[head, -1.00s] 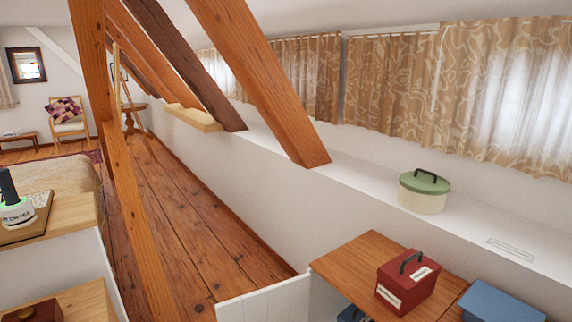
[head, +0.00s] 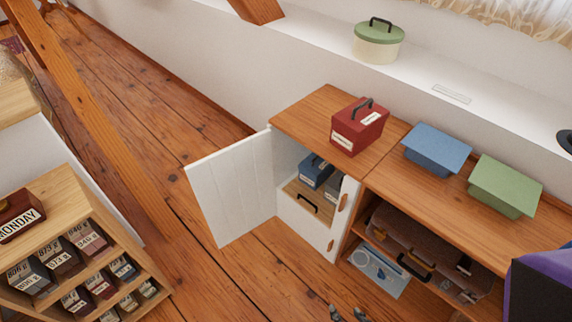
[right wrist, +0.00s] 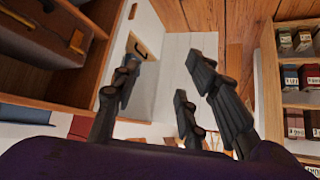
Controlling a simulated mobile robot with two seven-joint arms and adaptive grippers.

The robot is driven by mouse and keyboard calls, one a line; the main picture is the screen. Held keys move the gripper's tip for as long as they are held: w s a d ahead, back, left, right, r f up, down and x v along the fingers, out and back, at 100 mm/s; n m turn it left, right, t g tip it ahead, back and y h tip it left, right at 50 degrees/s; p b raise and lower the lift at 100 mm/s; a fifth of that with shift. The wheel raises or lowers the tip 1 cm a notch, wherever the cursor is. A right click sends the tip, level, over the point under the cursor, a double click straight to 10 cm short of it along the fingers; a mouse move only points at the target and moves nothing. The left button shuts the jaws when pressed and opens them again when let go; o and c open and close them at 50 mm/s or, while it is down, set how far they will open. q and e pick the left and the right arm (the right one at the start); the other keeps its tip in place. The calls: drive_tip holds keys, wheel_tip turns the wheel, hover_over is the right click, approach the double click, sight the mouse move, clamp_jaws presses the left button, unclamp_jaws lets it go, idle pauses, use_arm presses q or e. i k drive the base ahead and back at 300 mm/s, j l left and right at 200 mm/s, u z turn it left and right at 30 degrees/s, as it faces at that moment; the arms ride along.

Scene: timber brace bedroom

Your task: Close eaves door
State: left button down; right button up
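The eaves door (head: 235,188) is a white planked panel. It stands open, swung out to the left from the low wooden cabinet (head: 302,118). The cabinet interior shows a blue box (head: 316,171) above a drawer with a dark handle (head: 301,203). My right gripper (head: 347,313) shows only as dark fingertips at the bottom edge of the head view, in front of the cabinet and apart from the door. In the right wrist view my right gripper (right wrist: 160,95) has its dark fingers spread with nothing held, and a white panel lies beyond them. My left gripper is out of view.
A red box (head: 358,126) sits on the cabinet top. Blue (head: 437,148) and green (head: 504,186) boxes stand to its right. A shelf unit (head: 100,240) with labelled boxes stands at lower left. Wooden floor (head: 185,215) is clear between it and the door.

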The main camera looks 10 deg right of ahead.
sight(234, 186)
drive_tip(key=i+j+z, duration=0.25)
drive_tip(key=i+j, duration=0.4)
drive_tip(key=i+j+z, duration=0.3)
drive_tip(key=i+j, duration=0.3)
drive_tip(key=j, duration=0.2)
